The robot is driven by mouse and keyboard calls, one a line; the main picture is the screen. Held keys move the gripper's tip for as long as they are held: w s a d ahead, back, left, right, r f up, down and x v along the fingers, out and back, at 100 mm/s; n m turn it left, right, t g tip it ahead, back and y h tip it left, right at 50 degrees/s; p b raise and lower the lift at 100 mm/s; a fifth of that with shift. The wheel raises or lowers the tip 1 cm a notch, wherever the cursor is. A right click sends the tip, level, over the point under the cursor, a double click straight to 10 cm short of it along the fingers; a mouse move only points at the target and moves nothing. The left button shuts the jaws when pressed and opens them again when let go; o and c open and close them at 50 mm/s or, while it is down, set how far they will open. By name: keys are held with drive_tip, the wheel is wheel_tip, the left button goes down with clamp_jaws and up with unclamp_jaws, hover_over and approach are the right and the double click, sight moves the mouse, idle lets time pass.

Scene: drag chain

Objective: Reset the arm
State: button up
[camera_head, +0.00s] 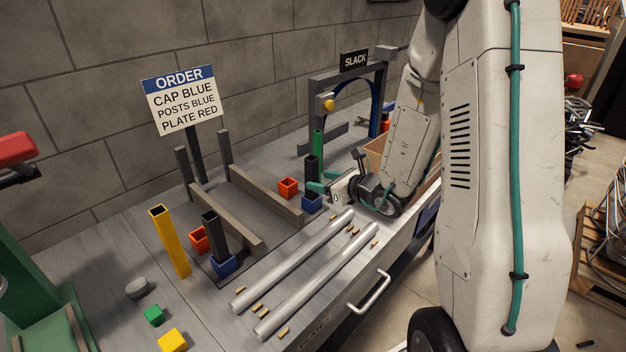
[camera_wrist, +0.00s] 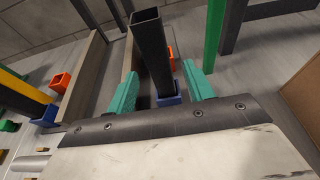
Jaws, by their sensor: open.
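My arm reaches down over the right part of the grey workbench (camera_head: 110,262). My gripper (camera_head: 322,181) has teal fingers, which also show in the wrist view (camera_wrist: 160,84). The fingers are spread apart, one on each side of a dark square post (camera_wrist: 151,50) standing upright in a blue socket (camera_wrist: 169,99). In the head view that post (camera_head: 311,168) and its blue socket (camera_head: 311,203) are at the fingertips. I cannot tell whether either finger touches the post.
A green post (camera_head: 318,143) and the SLACK frame (camera_head: 346,77) stand close behind. An orange socket (camera_head: 288,188) is just left. Another dark post (camera_head: 213,232), a yellow post (camera_head: 170,241) and two silver rods (camera_head: 297,258) occupy the left and front.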

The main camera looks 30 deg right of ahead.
drive_tip(key=shift+s+d+r, duration=0.2)
drive_tip(key=shift+s, duration=0.45)
drive_tip(key=s+a+r+n+g+y, duration=0.3)
drive_tip(key=s+a+n+g, duration=0.35)
drive_tip(key=s+n, duration=0.2)
drive_tip(key=s+a+r+n+g+y, duration=0.35)
drive_tip(key=s+a+n+g, duration=0.25)
drive_tip(key=s+a+n, duration=0.3)
drive_tip(key=s+d+r+n+h, duration=0.7)
drive_tip(key=s+r+n+h, duration=0.3)
drive_tip(key=s+n, duration=0.3)
drive_tip(key=shift+r+n+h, duration=0.2)
drive_tip(key=shift+n+h, duration=0.55)
